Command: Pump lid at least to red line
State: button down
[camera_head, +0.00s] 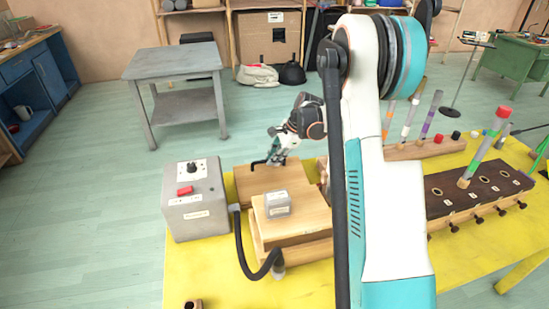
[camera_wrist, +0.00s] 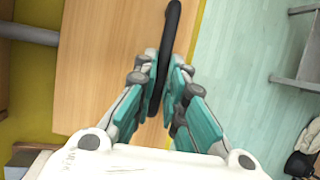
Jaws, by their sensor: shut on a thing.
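My gripper (camera_head: 277,156) is at the far edge of a wooden board (camera_head: 262,181) on the yellow table. In the wrist view my gripper (camera_wrist: 161,80) is shut on a curved black handle (camera_wrist: 172,28), with one finger on each side of it. The handle stands over the wooden board (camera_wrist: 95,65). In the head view a second wooden board (camera_head: 311,216) lies in front, at a higher level, with a grey block (camera_head: 277,204) on top. I cannot tell how the boards join. No red line can be made out.
A grey box (camera_head: 196,207) with a red button stands left of the boards. A black hose (camera_head: 243,252) curves from it round the front. At right are a dark wooden block (camera_head: 450,190) and colored tubes (camera_head: 487,145). My arm hides the table's middle.

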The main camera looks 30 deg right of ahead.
jog(key=shift+w+r, duration=0.15)
jog(key=shift+r, duration=0.1)
jog(key=shift+s+a+r+p, duration=0.2)
jog(key=shift+s+r+p, duration=0.35)
jog(key=shift+s+r, duration=0.3)
jog(key=shift+f, duration=0.15)
jog(key=shift+w+d+f+b, duration=0.15)
jog(key=shift+w+f+b, duration=0.3)
jog(key=shift+w+f, duration=0.05)
jog(key=shift+f, duration=0.1)
jog(key=shift+w+d+f+b, duration=0.15)
jog(key=shift+w+f+b, duration=0.25)
jog(key=shift+w+f, duration=0.1)
